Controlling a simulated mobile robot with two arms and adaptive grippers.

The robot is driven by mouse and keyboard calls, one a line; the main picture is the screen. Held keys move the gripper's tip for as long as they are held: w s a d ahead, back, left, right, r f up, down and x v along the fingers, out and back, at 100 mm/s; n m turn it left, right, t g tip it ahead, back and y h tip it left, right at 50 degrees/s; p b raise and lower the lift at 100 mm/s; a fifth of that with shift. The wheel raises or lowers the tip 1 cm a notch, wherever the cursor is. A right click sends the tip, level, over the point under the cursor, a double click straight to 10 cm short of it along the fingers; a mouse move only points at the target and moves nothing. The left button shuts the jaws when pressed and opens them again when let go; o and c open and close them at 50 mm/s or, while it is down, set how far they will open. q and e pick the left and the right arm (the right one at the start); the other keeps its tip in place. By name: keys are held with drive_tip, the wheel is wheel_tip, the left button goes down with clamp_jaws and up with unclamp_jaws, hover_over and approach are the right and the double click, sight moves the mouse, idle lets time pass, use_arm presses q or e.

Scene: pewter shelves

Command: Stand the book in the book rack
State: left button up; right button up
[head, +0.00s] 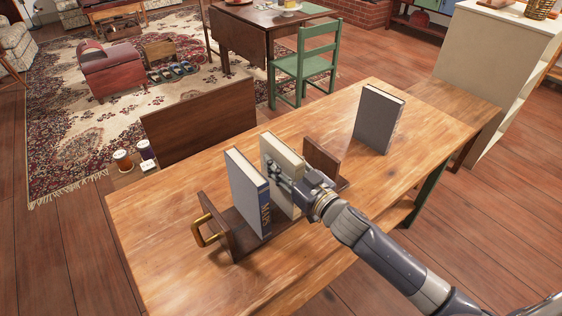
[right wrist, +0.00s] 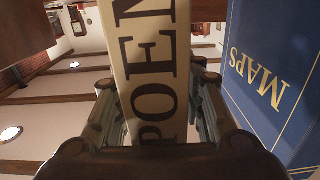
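The wooden book rack (head: 240,238) stands on the table, with a brass handle at its left end and an upright end board (head: 321,160) at its right. A cream book (head: 287,160) stands upright between its ends, my right gripper (head: 283,178) around its spine. In the right wrist view the cream book (right wrist: 152,60), lettered "POEM", fills the space between the fingers (right wrist: 160,115), which look closed on it. Whether its lower edge rests on the rack base is hidden. My left gripper is out of view.
A blue-spined "MAPS" book (head: 249,190) stands in the rack left of the cream book; it also shows in the right wrist view (right wrist: 270,75). A grey book (head: 378,118) stands on the table at the back right. The tabletop (head: 165,210) left of the rack is clear.

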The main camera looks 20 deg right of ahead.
drive_tip(key=shift+r, duration=0.15)
drive_tip(key=b+v, duration=0.1)
drive_tip(key=v, duration=1.1)
drive_tip(key=shift+s, duration=0.1)
idle(0.5)
